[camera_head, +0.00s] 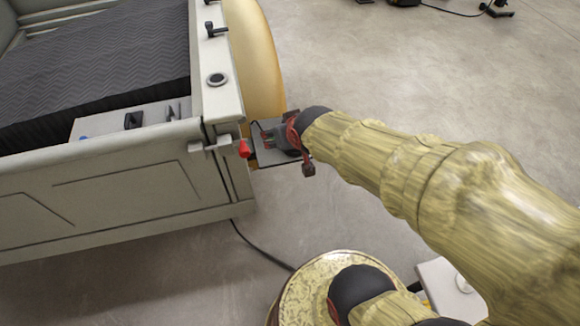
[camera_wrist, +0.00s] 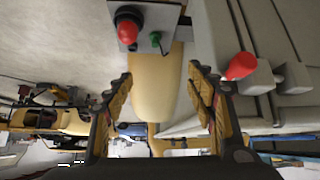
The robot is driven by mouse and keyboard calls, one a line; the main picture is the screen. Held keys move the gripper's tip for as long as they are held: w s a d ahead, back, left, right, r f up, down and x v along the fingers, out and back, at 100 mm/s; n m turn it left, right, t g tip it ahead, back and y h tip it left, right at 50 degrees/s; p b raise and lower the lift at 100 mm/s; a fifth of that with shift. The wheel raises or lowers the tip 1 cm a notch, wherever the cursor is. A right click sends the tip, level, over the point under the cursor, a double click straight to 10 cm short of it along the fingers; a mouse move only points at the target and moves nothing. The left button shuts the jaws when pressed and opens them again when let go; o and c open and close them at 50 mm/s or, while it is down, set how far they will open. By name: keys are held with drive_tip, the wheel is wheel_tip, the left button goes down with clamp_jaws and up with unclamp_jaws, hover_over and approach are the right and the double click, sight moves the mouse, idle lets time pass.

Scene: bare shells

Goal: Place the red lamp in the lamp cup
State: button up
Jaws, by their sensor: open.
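Two red lamp-like pieces show in the wrist view. One red lamp (camera_wrist: 128,30) is at the top, over a dark round base on a grey plate (camera_wrist: 170,16). The other red lamp (camera_wrist: 240,66) is on the right, at a grey bracket on the vehicle corner; it also shows in the head view (camera_head: 244,149). My gripper (camera_wrist: 160,74) is open and empty, its fingers below the plate in the wrist view and left of the bracket lamp. In the head view my gripper (camera_head: 290,140) is by the plate, right of the tailgate corner. I cannot tell which part is the lamp cup.
The grey vehicle body with its tailgate (camera_head: 120,190) fills the left of the head view. A rounded yellow fender (camera_head: 255,60) is behind the corner. A small green part (camera_wrist: 155,38) stands on the plate. A dark cable (camera_head: 262,254) lies on the floor. Open floor is at upper right.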

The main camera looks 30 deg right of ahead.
drive_tip(key=s+a+r+g, duration=0.1)
drive_tip(key=s+a+r, duration=0.1)
drive_tip(key=s, duration=0.3)
drive_tip(key=s+a+r+n+y, duration=0.1)
drive_tip(key=s+a+r, duration=0.1)
drive_tip(key=s, duration=0.3)
drive_tip(key=s+a+r+g, duration=0.1)
drive_tip(key=s+a+r, duration=0.1)
drive_tip(key=s, duration=0.3)
drive_tip(key=shift+a+r+n+g, duration=0.3)
drive_tip(key=shift+a+r, duration=0.1)
drive_tip(key=shift+r, duration=0.35)
